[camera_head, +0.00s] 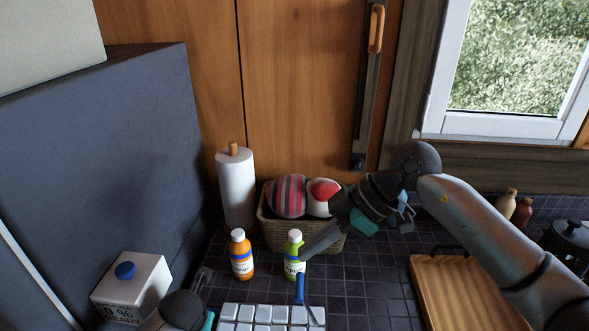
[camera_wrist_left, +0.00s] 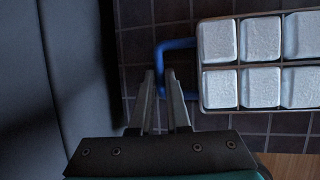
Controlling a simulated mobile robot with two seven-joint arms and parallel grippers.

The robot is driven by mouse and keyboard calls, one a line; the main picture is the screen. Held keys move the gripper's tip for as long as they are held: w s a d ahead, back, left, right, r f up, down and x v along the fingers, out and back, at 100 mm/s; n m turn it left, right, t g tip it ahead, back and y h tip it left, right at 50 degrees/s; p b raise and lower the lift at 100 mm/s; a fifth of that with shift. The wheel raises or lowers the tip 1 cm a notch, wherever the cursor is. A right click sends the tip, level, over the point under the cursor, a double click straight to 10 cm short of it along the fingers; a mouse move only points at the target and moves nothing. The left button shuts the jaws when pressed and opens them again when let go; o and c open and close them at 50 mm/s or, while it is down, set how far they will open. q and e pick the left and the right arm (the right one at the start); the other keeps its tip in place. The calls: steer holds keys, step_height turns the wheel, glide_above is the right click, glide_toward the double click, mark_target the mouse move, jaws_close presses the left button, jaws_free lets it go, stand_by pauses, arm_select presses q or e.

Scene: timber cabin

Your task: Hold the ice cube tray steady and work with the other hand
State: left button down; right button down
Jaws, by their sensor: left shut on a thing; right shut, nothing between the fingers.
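The ice cube tray (camera_head: 233,312), filled with white cubes, lies on the dark tiled counter at the bottom of the head view, partly cut off. In the left wrist view the tray (camera_wrist_left: 200,108) shows a blue loop handle (camera_wrist_left: 160,60) at its left end. My left gripper (camera_wrist_left: 162,88) is shut on that handle. A blue lever-like piece (camera_head: 299,289) stands up at the tray's right side in the head view. My right gripper (camera_head: 305,252) is shut and empty, its fingertips above that blue piece; I cannot tell whether they touch.
A carton (camera_head: 133,291) is at left, a wooden board (camera_head: 462,297) at right.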

arm_select(q)
steer(key=c, duration=0.8)
jaws_free()
steer(key=shift+r, duration=0.1)
